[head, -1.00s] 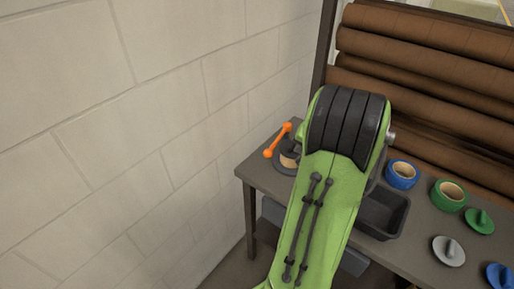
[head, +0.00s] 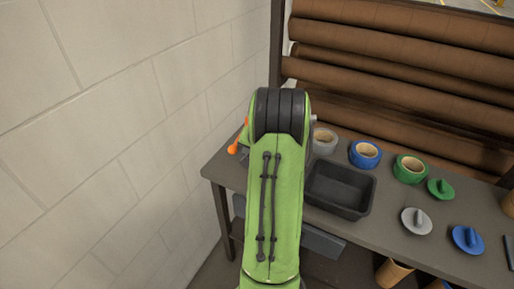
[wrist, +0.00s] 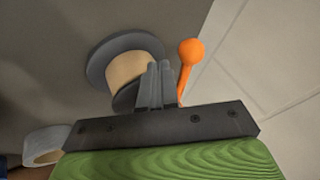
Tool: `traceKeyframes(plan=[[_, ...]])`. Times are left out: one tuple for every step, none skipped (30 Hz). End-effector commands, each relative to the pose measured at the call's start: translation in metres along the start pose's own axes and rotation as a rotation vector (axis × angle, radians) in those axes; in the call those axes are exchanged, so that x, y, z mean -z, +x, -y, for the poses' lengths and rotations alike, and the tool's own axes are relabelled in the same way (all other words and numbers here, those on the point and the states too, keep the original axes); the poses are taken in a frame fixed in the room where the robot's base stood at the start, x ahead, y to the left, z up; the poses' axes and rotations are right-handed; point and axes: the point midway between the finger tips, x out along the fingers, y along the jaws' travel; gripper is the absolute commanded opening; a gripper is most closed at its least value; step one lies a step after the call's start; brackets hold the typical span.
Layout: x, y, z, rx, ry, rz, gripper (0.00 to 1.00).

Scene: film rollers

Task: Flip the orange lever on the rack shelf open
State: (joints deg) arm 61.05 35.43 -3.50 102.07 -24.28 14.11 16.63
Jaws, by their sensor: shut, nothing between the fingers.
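The orange lever (head: 234,149) shows at the left end of the shelf in the head view, mostly hidden behind my green arm. In the wrist view the lever (wrist: 189,55) is a rod with a round orange knob, just right of my fingers. My gripper (wrist: 157,72) is shut and empty, with its fingertips in front of a tan core (wrist: 128,70) on a dark grey round base (wrist: 105,52). The fingers look close to the lever; I cannot tell whether they touch it. The gripper is hidden behind my arm in the head view.
A black bin (head: 340,190) sits on the grey shelf (head: 385,245). Grey tape (head: 324,140), blue tape (head: 365,154) and green tape (head: 410,168) stand behind it, with several handled discs to the right. A block wall (head: 120,120) rises close on the left. Brown rolls (head: 400,75) lie behind.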

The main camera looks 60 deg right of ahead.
Motion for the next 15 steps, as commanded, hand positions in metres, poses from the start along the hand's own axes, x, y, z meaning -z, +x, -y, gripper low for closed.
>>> traceKeyframes(plan=[[-0.001, 0.005, 0.005, -0.001, -0.002, 0.001, 0.00], [-0.001, 0.007, 0.008, -0.001, -0.001, 0.001, 0.00], [-0.001, 0.009, 0.011, -0.002, 0.000, 0.000, 0.00], [-0.001, 0.010, 0.012, -0.003, 0.001, 0.000, 0.00], [-0.001, 0.010, 0.014, -0.003, 0.001, 0.000, 0.00], [-0.001, 0.011, 0.015, -0.003, 0.001, 0.000, 0.00], [-0.001, 0.011, 0.015, -0.003, 0.001, 0.000, 0.00], [-0.001, 0.011, 0.016, -0.003, 0.002, 0.000, 0.00], [-0.001, 0.011, 0.016, -0.003, 0.002, 0.000, 0.00], [-0.001, 0.011, 0.016, -0.003, 0.002, 0.000, 0.00], [-0.001, 0.011, 0.016, -0.003, 0.002, 0.000, 0.00], [-0.001, 0.011, 0.016, -0.003, 0.002, 0.000, 0.00], [-0.001, 0.011, 0.015, -0.003, 0.002, 0.000, 0.00], [-0.001, 0.011, 0.015, -0.003, 0.002, 0.000, 0.00], [-0.001, 0.011, 0.016, -0.003, 0.002, 0.000, 0.00]])
